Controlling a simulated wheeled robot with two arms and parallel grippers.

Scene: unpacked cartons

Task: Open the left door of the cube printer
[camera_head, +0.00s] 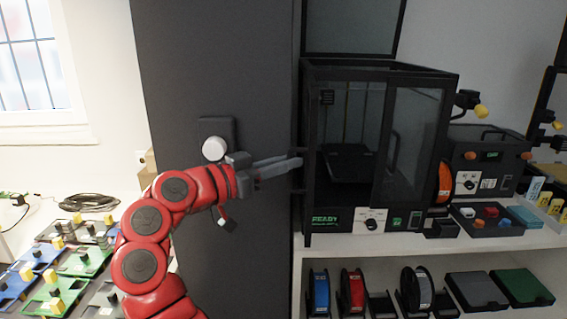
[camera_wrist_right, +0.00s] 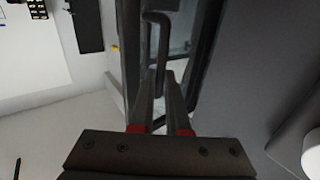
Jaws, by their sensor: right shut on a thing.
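The cube printer (camera_head: 420,150) is a black-framed box on a white shelf. Its right door (camera_head: 415,135) is glazed, with a dark bar handle, and looks closed. The left half of the front looks uncovered, showing the dark inside; the left door (camera_head: 308,140) seems swung outward, nearly edge-on at the left side. My right gripper (camera_head: 293,163) is at that left edge, its fingers pointing right. In the right wrist view, my right gripper (camera_wrist_right: 160,90) is shut on a dark curved door handle (camera_wrist_right: 158,45), beside the framed door pane. My left gripper is not in view.
A dark panel (camera_head: 240,60) with a round white knob (camera_head: 214,148) stands left of the printer, close behind my right wrist. A smaller black device (camera_head: 485,165) and trays stand to the right. Filament spools (camera_head: 352,290) sit on the shelf below.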

